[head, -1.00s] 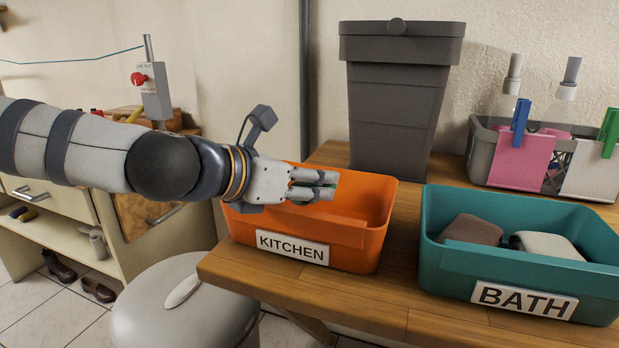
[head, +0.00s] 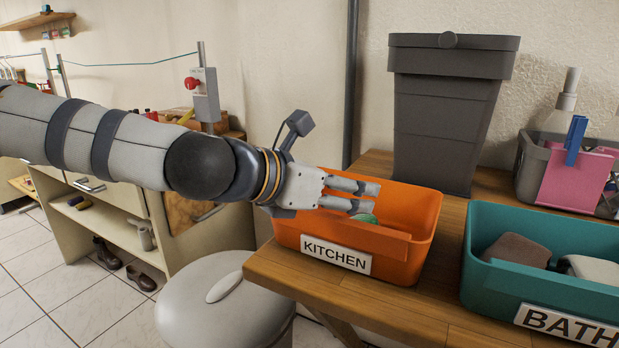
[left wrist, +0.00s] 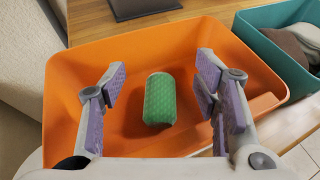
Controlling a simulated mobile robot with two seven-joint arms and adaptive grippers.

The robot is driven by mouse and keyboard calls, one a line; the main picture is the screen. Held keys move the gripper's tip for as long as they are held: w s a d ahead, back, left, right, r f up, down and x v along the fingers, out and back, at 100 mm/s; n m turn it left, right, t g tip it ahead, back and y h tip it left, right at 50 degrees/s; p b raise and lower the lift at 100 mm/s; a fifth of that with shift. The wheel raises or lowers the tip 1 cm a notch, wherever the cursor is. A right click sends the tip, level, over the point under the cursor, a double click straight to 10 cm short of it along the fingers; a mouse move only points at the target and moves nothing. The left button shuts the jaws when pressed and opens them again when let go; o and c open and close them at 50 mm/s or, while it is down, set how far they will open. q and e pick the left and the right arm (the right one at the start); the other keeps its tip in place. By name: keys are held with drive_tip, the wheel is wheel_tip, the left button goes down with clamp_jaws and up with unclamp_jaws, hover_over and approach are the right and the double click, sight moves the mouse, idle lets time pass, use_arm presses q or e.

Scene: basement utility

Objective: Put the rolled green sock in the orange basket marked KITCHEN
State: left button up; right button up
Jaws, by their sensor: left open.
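The orange basket (head: 425,222) marked KITCHEN stands on the wooden table, near its front left corner. My left gripper (head: 368,196) is over the basket, its fingers open and apart. The rolled green sock (head: 366,218) is inside the basket, just below the fingertips. In the left wrist view the sock (left wrist: 160,99) lies between and beyond the two open fingers (left wrist: 160,90), touching neither, within the orange walls (left wrist: 75,60). My right gripper is not in view.
A teal basket (head: 485,240) marked BATH with folded cloths stands to the right. A tall dark grey bin (head: 447,120) stands behind, beside a grey caddy (head: 530,165) with a bottle. A white round-lidded bin (head: 215,305) stands left of the table (head: 290,285).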

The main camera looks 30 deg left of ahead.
use_arm(q)
drive_tip(key=v, duration=0.9)
drive_tip(key=shift+s+r, duration=0.2)
drive_tip(key=shift+a, duration=0.1)
